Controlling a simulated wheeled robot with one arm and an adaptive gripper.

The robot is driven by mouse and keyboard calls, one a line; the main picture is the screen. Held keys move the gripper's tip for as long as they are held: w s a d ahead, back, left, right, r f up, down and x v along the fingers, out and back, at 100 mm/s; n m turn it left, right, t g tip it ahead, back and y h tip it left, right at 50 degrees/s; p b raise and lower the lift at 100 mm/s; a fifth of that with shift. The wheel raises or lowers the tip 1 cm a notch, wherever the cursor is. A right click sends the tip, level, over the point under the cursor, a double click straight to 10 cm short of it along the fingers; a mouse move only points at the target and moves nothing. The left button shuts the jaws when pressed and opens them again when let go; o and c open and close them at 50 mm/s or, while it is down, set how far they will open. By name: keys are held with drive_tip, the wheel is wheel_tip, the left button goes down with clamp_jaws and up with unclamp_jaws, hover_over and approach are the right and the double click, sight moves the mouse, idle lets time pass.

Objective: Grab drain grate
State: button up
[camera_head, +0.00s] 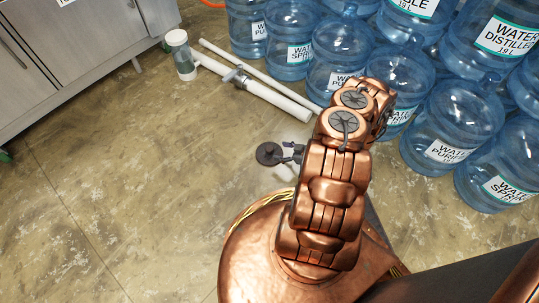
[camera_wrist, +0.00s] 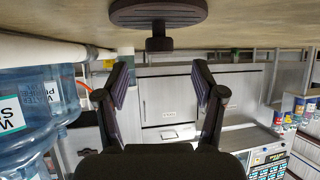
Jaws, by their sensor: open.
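The drain grate (camera_head: 269,153) is a small dark round disc on the floor, left of my arm in the head view. In the wrist view, which is upside down, the grate (camera_wrist: 158,13) is at the top centre, with a short dark stem standing on it and pointing toward my gripper. My gripper (camera_wrist: 160,72) is open and empty, its two dark fingers spread on either side of the stem's line, apart from it. In the head view my gripper (camera_head: 292,153) is mostly hidden behind my arm, just right of the grate.
Many blue water jugs (camera_head: 452,120) stand at the right and back. White pipes (camera_head: 262,88) lie on the floor behind the grate, near a clear jar with a white lid (camera_head: 181,55). Metal cabinets (camera_head: 60,60) stand at the back left. The floor at the left is clear.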

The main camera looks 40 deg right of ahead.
sight(271, 149)
drive_tip(key=shift+b+x, duration=2.25)
drive_tip(key=shift+x, duration=1.45)
drive_tip(key=shift+r, duration=0.15)
clamp_jaws()
